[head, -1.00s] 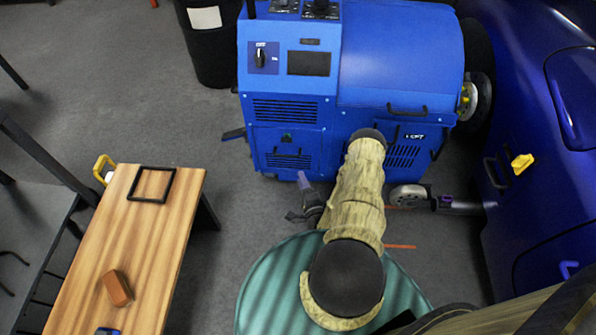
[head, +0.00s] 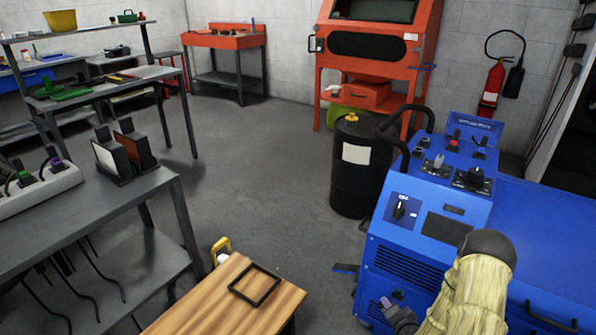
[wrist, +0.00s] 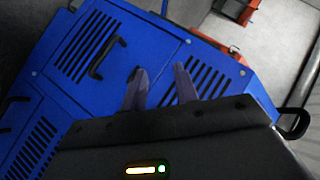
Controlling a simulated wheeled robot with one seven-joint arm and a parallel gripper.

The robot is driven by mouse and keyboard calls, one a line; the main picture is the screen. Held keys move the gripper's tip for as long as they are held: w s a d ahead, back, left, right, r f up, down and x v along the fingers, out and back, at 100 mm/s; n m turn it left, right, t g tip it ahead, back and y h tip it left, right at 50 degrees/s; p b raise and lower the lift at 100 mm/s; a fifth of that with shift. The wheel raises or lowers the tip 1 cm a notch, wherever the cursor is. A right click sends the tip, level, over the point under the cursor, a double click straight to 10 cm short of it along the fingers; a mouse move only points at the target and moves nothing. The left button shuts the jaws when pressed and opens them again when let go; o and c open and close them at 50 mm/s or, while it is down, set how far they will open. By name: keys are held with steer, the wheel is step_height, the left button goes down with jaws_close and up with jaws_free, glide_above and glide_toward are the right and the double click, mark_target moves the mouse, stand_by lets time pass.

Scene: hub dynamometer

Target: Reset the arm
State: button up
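My arm, in a tan sleeve with dark joints, shows at the bottom right of the head view, in front of the blue dynamometer cabinet (head: 400,268). My gripper (head: 393,300) is low beside the cabinet's front, at the bottom edge of that view. In the wrist view its two purple-grey fingers (wrist: 161,72) stand apart with nothing between them. The blue cabinet's vented panels (wrist: 95,55) lie beyond the fingertips. The gripper looks clear of the cabinet, but the exact distance cannot be told.
A wooden-topped bench (head: 205,305) with a black square frame (head: 255,285) stands at bottom centre-left. A grey workbench (head: 125,215) fills the left. Open grey floor (head: 250,190) lies between them.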

steer(key=s+a+r+n+g+h, duration=0.1)
steer(key=s+a+r+n+g, duration=0.15)
steer(key=r, duration=0.45)
steer(key=s+a+r+n+g, duration=0.1)
steer(key=a+r+n+g, duration=0.25)
steer(key=r, duration=0.45)
steer(key=s+a+r+n+g, duration=0.2)
steer(key=s+a+r, duration=0.1)
steer(key=s+r, duration=0.4)
steer(key=s+a+r+n+g, duration=0.2)
steer(key=s+a+r, duration=0.25)
steer(key=s, duration=0.45)
steer(key=w+p+v, duration=0.3)
steer(key=p+v, duration=1.2)
steer(key=w+r+p+v, duration=0.1)
steer(key=w+p+v, duration=0.2)
steer(key=p+v, duration=1.2)
steer(key=shift+w+d+r+p, duration=0.3)
steer(key=shift+w+d+p, duration=0.15)
steer(key=shift+w+p, duration=0.1)
steer(key=shift+s+d, duration=0.1)
steer(key=shift+s, duration=0.1)
